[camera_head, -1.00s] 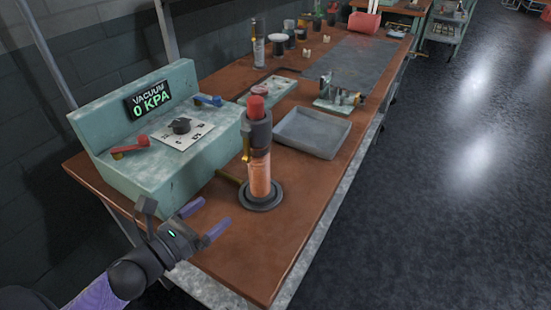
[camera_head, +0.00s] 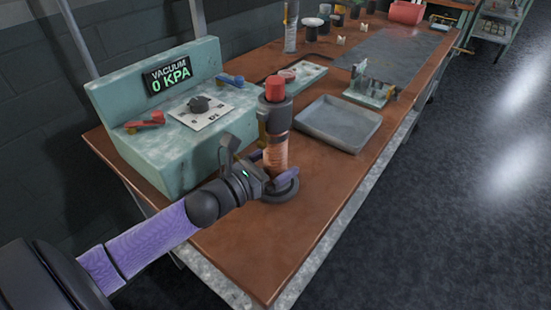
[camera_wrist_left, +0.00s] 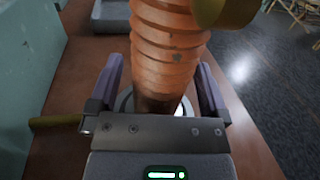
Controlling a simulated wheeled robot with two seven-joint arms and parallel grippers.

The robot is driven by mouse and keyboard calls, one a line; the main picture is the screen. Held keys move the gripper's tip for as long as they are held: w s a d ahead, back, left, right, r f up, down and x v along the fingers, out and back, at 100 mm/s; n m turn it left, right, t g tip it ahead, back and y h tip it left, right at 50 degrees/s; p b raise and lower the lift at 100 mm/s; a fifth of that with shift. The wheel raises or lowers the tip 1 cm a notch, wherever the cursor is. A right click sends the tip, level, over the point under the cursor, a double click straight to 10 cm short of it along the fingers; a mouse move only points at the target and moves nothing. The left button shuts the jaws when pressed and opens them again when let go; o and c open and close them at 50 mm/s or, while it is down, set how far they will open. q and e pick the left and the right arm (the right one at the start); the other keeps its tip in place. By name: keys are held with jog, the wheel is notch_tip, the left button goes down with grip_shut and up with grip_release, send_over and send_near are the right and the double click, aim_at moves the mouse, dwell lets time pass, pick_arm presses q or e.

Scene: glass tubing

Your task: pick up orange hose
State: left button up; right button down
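The orange hose (camera_head: 274,150) is a ribbed upright cylinder on a round dark base (camera_head: 284,196), with a dark collar and a red cap (camera_head: 275,88) on top. In the left wrist view the hose (camera_wrist_left: 166,55) fills the upper middle. My left gripper (camera_head: 271,170) is low at the hose, just above the base. In the wrist view its two purple fingers (camera_wrist_left: 158,92) stand either side of the hose, open, with a narrow gap visible at the left finger. Contact on the right side is hard to tell. My right gripper is not in view.
The green vacuum console (camera_head: 150,165) reads 0 KPA and stands close left of my left gripper. A grey tray (camera_head: 338,144) lies behind the hose to the right. A brass piece (camera_wrist_left: 225,10) juts near the hose top in the wrist view. The front bench top (camera_head: 262,250) is clear.

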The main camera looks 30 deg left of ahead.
pick_arm(q)
grip_shut()
jog(key=shift+r, duration=0.15)
